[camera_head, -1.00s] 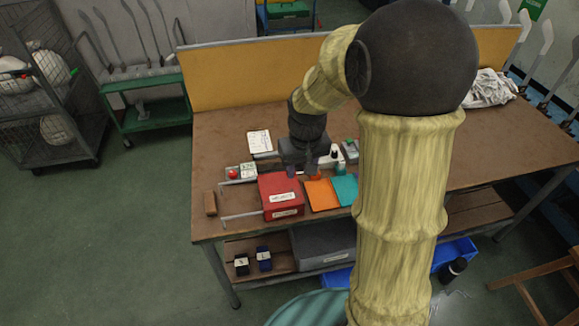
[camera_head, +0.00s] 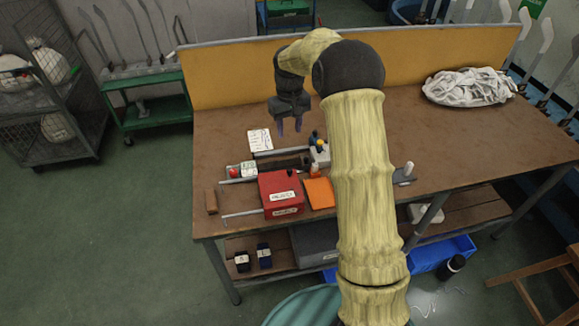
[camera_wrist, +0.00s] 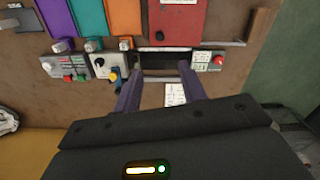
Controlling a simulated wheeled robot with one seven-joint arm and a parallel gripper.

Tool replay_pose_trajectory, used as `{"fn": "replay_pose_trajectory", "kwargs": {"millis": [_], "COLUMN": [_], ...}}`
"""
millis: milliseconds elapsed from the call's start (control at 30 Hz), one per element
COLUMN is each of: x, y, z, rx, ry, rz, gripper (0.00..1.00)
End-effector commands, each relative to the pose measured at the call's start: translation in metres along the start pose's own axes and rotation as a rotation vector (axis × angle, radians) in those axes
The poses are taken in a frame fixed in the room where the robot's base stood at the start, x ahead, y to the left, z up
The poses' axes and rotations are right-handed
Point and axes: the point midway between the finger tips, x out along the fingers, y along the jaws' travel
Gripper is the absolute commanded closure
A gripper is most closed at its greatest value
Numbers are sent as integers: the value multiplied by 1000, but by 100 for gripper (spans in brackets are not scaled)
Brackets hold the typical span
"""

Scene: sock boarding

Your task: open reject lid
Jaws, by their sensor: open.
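The red reject box (camera_head: 278,190) sits near the table's front edge, with white labels on its top and front. In the wrist view its red top (camera_wrist: 180,22) shows at the upper middle, with a small dark knob near one edge. A dark slot or recess (camera_wrist: 167,60) lies along that edge; I cannot tell whether it is an opening of the box. My gripper (camera_head: 288,128) is above the table behind the box, pointing down, open and empty. In the wrist view my gripper (camera_wrist: 158,72) has its fingers apart, touching nothing visible.
Metal rails (camera_head: 242,214) run left of the box. An orange panel (camera_head: 319,193) lies right of it. A small box with a red button (camera_head: 234,173), a white sheet (camera_head: 260,140) and a wooden block (camera_head: 211,202) are nearby. White cloth (camera_head: 470,86) lies at the back right.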

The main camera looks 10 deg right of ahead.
Motion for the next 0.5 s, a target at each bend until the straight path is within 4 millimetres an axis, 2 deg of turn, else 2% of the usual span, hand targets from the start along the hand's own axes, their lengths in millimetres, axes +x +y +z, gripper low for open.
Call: {"fn": "replay_pose_trajectory", "kwargs": {"millis": [267, 500], "x": [20, 61], "y": [0, 0], "z": [0, 1], "rx": [1, 0], "ry": [-2, -3], "rz": [-1, -1], "gripper": [59, 59]}}
